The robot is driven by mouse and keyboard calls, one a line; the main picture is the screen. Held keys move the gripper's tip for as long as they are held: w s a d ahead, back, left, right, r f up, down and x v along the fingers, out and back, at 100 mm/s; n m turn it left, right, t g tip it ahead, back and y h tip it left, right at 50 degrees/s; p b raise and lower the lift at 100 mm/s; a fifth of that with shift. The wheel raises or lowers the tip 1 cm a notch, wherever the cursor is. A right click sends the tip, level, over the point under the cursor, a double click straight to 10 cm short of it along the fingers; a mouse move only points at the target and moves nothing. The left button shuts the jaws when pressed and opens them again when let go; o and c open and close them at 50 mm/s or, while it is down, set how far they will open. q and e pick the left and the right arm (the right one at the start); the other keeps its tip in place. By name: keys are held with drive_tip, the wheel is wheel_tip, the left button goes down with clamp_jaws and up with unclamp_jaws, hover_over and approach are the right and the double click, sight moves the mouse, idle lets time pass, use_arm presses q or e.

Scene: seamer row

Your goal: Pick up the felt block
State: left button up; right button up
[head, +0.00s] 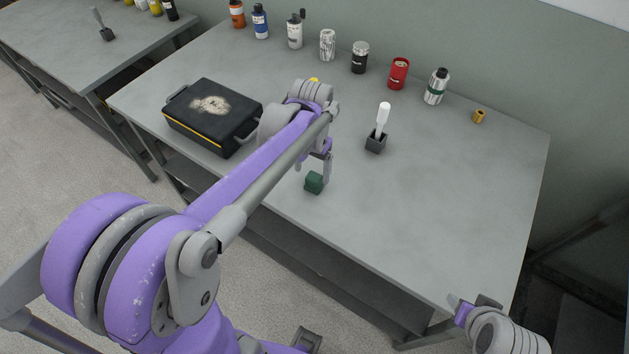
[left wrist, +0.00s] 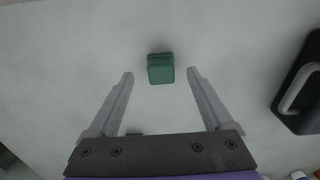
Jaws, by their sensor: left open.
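The felt block (head: 314,183) is a small dark green block on the grey table, near its front edge. In the left wrist view the block (left wrist: 160,68) lies between and slightly beyond the two fingertips, touching neither finger. My left gripper (head: 326,172) is open and empty, pointing down beside the block; its arm hides part of the table behind. My right gripper (head: 468,304) is at the lower right, near the table's front right corner and far from the block; its jaws are not clear.
A black case (head: 212,112) stands left of my left arm. A dark holder (head: 376,142) with a white-handled tool stands right of the gripper. Several bottles and cans, including a red can (head: 398,74), line the back.

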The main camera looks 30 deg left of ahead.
sight(313, 178)
use_arm(q)
drive_tip(key=shift+w+f, duration=0.25)
drive_tip(key=shift+f, duration=1.15)
drive_tip(key=shift+w+f, duration=0.2)
drive_tip(key=shift+f, duration=1.15)
drive_tip(key=c, duration=1.3)
